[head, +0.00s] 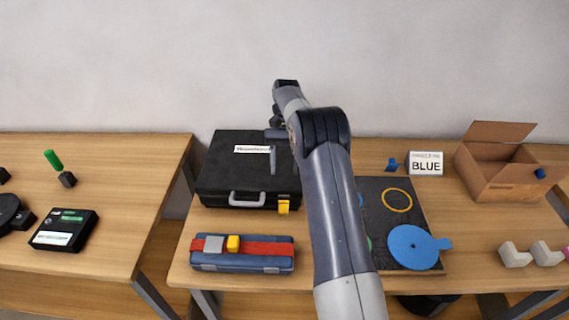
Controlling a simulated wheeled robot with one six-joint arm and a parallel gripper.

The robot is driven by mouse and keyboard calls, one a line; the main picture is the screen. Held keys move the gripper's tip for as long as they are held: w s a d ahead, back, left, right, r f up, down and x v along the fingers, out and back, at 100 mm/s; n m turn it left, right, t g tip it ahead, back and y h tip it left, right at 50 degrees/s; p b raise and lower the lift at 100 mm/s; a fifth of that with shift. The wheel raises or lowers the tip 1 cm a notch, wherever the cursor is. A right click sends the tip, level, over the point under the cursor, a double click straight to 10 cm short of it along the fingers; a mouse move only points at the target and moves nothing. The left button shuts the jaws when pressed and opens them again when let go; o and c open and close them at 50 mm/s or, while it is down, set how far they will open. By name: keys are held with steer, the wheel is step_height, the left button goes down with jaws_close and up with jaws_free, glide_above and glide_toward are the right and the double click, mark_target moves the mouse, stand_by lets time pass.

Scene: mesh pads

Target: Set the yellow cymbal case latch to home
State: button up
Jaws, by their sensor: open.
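A black case (222,167) with a white label and grey handle lies on the middle table. A yellow latch (283,206) sits on its front edge, right of the handle. In front is a blue case (243,264) with a red band, a grey block (214,244) and a yellow slider-like block (233,243) on top. The label is too small to read, so I cannot tell which is the cymbal case. My gripper (273,155) is open above the black case, behind the yellow latch and apart from it. My arm hides the black case's right side.
Right of my arm lie a dark panel (410,220) with a yellow ring and a blue disc (414,247). A BLUE sign (426,163) and an open cardboard box (500,180) stand farther right. A gap separates the left table (120,180).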

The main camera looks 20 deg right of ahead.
mark_target(284, 206)
stand_by(0.4)
steer(key=shift+s+a+r+t+h+b, duration=0.3)
steer(key=shift+s+a+r+t+b, duration=0.1)
steer(key=shift+t+b, duration=0.3)
steer(key=s+a+r+t+h+b, duration=0.2)
steer(key=s+t+b, duration=0.25)
steer(key=s, duration=0.25)
steer(key=shift+t, duration=0.45)
steer(key=f, duration=0.7)
steer(key=f+p, duration=0.1)
steer(key=f, duration=0.2)
steer(key=shift+w+d+f, duration=0.2)
steer(key=shift+d+f, duration=0.05)
steer(key=shift+f, duration=0.15)
steer(key=shift+c, duration=0.5)
